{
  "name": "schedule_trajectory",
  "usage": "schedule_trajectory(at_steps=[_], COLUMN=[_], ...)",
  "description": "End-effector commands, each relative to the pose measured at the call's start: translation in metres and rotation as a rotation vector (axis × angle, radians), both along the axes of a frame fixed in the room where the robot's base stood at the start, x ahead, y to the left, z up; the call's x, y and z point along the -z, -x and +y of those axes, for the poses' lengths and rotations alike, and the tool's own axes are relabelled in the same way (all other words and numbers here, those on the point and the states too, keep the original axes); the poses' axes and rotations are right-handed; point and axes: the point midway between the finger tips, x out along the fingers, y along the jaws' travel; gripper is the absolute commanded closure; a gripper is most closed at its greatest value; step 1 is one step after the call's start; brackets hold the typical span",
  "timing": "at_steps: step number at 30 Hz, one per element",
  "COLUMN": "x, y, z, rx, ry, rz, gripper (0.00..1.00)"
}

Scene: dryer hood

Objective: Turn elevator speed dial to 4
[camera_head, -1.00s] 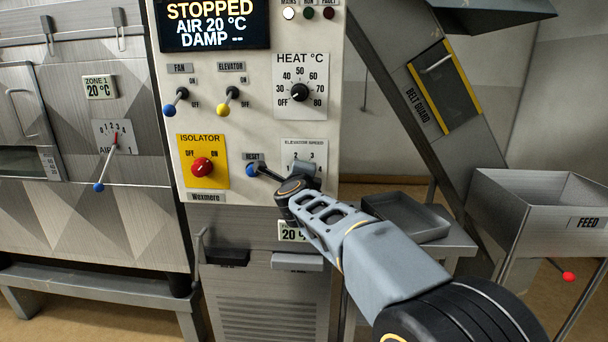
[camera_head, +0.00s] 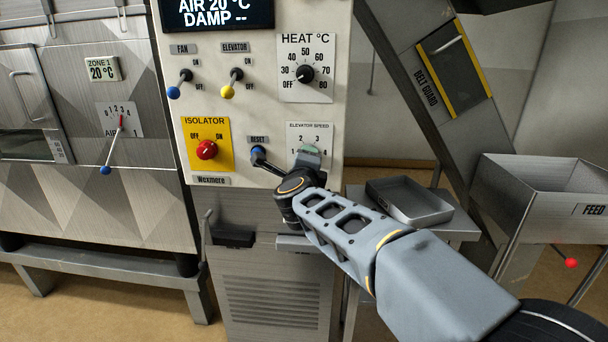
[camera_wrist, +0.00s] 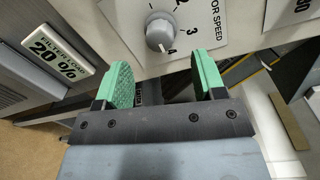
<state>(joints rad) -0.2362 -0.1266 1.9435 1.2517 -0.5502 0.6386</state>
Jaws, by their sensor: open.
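The elevator speed dial is a round grey knob (camera_wrist: 160,31) on a white plate, at the top middle of the wrist view. Its light mark points down toward the printed 4, but I cannot tell if it is exactly on it. In the head view the elevator speed plate (camera_head: 309,130) shows, with the knob mostly hidden behind my gripper (camera_head: 309,152). In the wrist view my gripper (camera_wrist: 165,78) is open, with green fingers to the lower left and lower right of the knob. Nothing is between the fingers, and they look apart from the knob.
The heat dial (camera_head: 305,74) is above. A grey tray (camera_head: 410,203) and the feed hopper (camera_head: 550,190) stand to the right.

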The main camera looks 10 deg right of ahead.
Motion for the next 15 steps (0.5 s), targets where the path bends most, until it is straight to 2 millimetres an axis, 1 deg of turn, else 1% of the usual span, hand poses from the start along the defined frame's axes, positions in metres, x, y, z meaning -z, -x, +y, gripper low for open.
schedule_trajectory(at_steps=[1, 6, 9, 15], x=[-0.003, -0.004, -0.004, -0.004], y=[0.011, 0.041, 0.054, 0.069], z=[0.004, 0.013, 0.016, 0.02], rx=[-0.004, -0.004, -0.003, -0.001], ry=[-0.001, 0.0, -0.001, 0.001], rz=[-0.002, -0.002, -0.001, 0.0], gripper=[0.36, 0.36, 0.36, 0.36])
